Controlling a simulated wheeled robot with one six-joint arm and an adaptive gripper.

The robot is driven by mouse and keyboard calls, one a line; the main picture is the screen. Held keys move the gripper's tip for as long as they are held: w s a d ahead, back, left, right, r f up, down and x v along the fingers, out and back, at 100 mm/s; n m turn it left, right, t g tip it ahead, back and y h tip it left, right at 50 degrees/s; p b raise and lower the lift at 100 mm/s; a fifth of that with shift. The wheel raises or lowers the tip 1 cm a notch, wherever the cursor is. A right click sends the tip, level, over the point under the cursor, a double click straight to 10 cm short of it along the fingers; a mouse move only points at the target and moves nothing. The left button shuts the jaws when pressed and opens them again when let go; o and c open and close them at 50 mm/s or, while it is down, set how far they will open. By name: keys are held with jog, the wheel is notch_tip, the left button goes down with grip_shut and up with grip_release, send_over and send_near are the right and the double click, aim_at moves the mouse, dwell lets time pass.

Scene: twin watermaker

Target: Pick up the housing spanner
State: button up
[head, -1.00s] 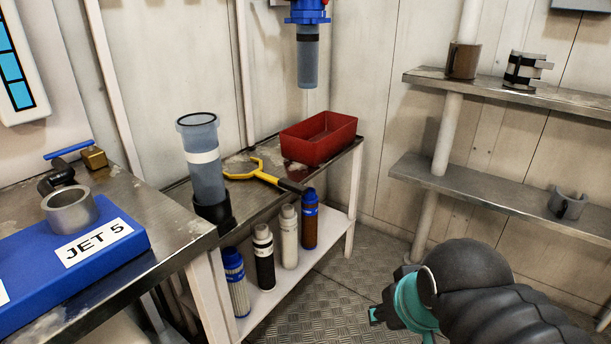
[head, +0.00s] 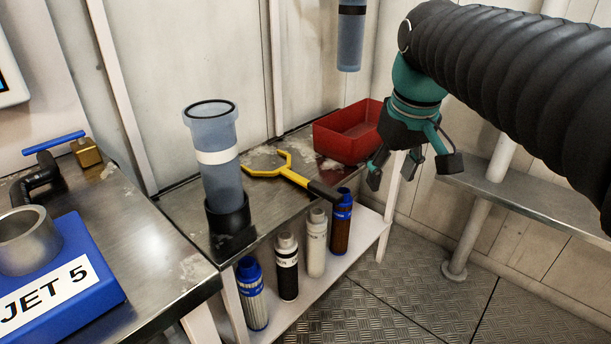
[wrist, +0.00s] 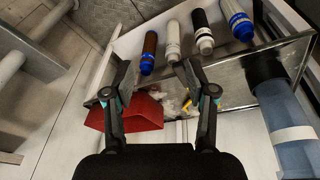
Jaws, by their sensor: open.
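The housing spanner (head: 281,172) is yellow with a forked head and a black handle. It lies on the metal bench top, its handle toward the front right edge. In the wrist view only a small yellow piece of the spanner (wrist: 187,104) shows beside a finger; the rest is hidden or out of view. My gripper (head: 415,172) is open and empty. It hangs in the air to the right of the spanner's handle, in front of the red bin, fingers pointing down. The wrist view shows its two fingers (wrist: 157,82) spread apart.
A clear housing (head: 222,180) stands in a black base left of the spanner. A red bin (head: 340,140) is at the back right of the bench. Several filter cartridges (head: 316,245) stand on the shelf below. A blue JET 5 block (head: 95,290) is on the left bench.

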jog(key=w+a+r+n+g+b, duration=0.1)
jog(key=w+a+n+g, duration=0.15)
jog(key=w+a, duration=0.4)
jog(key=n+b, duration=0.2)
jog(key=b, duration=0.2)
send_over(327, 189)
jog(key=f, duration=0.8)
jog(key=shift+s+d+f, duration=0.1)
jog(key=shift+d+f, duration=0.15)
jog(key=shift+f, duration=0.1)
jog(key=shift+a+f+b, duration=0.15)
jog(key=shift+f+b, duration=0.25)
jog(key=shift+f, duration=0.9)
jog(key=shift+a+f+b, duration=0.1)
jog(key=shift+f+b, duration=0.3)
jog(key=shift+f, duration=0.9)
grip_shut()
